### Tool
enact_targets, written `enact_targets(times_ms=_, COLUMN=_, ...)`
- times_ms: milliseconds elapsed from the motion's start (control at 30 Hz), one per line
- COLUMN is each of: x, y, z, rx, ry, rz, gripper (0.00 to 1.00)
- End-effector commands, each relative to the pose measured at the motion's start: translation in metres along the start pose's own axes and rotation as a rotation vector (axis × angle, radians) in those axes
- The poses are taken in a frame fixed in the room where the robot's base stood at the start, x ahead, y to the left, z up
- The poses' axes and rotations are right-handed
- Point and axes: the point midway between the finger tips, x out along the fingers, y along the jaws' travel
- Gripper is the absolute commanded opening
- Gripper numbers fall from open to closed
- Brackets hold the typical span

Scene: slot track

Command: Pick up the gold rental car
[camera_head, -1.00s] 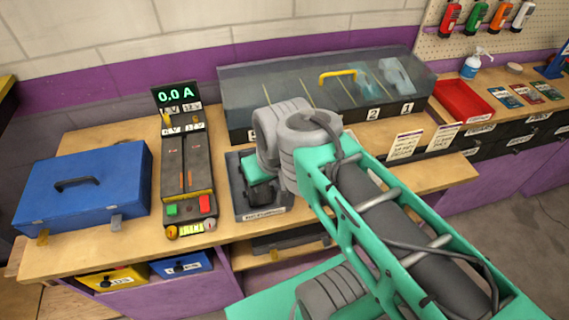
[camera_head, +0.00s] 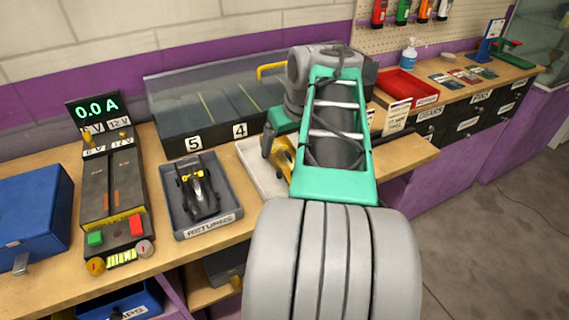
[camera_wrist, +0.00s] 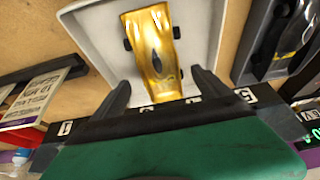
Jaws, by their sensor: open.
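The gold rental car (camera_wrist: 152,45) lies in a pale grey tray (camera_wrist: 92,24) in the wrist view, its near end close to my fingers. In the head view only part of the gold car (camera_head: 282,155) shows beside my arm, in the white tray (camera_head: 256,168). My gripper (camera_wrist: 155,85) is open, one finger on each side of the car's near end. No finger is seen touching the car. In the head view my arm hides most of the tray and the car.
A black and yellow car (camera_head: 197,190) sits in the RETURNS tray (camera_head: 208,228) to the left. A numbered clear-covered case (camera_head: 205,105) stands behind. The power supply track unit (camera_head: 110,190) and blue case (camera_head: 30,215) are further left. A red tray (camera_head: 408,88) is at right.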

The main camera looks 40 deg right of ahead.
Motion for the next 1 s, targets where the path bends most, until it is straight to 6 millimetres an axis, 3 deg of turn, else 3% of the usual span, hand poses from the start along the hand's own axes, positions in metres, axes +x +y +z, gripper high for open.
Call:
enact_targets(times_ms=233, x=0.043, y=-0.001, z=0.003, rx=0.002, ry=-0.002, rz=-0.001, gripper=0.87)
enact_targets(times_ms=500, x=0.049, y=-0.001, z=0.002, rx=0.002, ry=0.000, rz=0.001, gripper=0.87)
enact_targets(times_ms=1000, x=0.048, y=-0.001, z=0.002, rx=0.002, ry=0.000, rz=0.001, gripper=0.46)
